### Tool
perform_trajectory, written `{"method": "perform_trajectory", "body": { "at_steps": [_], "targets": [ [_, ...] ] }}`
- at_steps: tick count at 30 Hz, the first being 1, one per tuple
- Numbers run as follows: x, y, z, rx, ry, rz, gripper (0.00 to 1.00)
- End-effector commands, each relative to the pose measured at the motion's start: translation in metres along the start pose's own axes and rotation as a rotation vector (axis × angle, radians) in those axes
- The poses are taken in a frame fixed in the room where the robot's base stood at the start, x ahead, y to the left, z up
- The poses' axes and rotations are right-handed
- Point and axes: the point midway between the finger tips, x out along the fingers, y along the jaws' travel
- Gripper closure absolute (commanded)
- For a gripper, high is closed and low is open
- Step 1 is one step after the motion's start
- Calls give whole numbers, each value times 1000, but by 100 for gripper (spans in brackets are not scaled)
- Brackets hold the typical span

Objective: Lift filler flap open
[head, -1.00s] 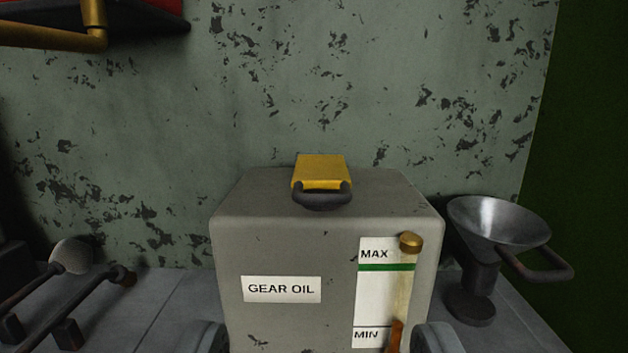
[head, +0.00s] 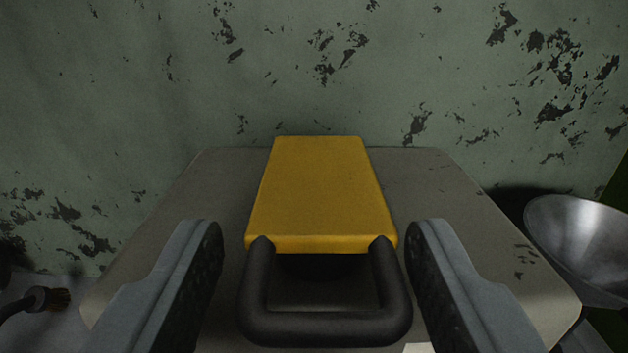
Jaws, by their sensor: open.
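The yellow filler flap (head: 320,195) lies shut on top of the grey gear oil tank (head: 440,185). A dark U-shaped handle (head: 325,328) sticks out from the flap's front edge toward me. My gripper (head: 314,240) is open, with one finger on each side of the handle and a gap on both sides. The fingers appear apart from the handle and hold nothing. The tank's front face with its label is almost wholly out of view.
A metal funnel (head: 585,245) stands at the right of the tank, partly cut off by the picture edge. A peeling green wall (head: 300,70) rises behind the tank. A dark rod with a brown tip (head: 40,298) lies at the lower left.

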Motion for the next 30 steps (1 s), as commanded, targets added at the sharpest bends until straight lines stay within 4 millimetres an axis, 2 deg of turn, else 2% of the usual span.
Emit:
{"method": "perform_trajectory", "body": {
  "at_steps": [6,15,16,21,24,30],
  "targets": [
    [14,0,0,0,0,0,46],
    [16,0,0,0,0,0,46],
    [16,0,0,0,0,0,48],
    [16,0,0,0,0,0,81],
    [15,0,0,0,0,-1,98],
    [16,-1,-1,0,0,-1,98]
  ]
}}
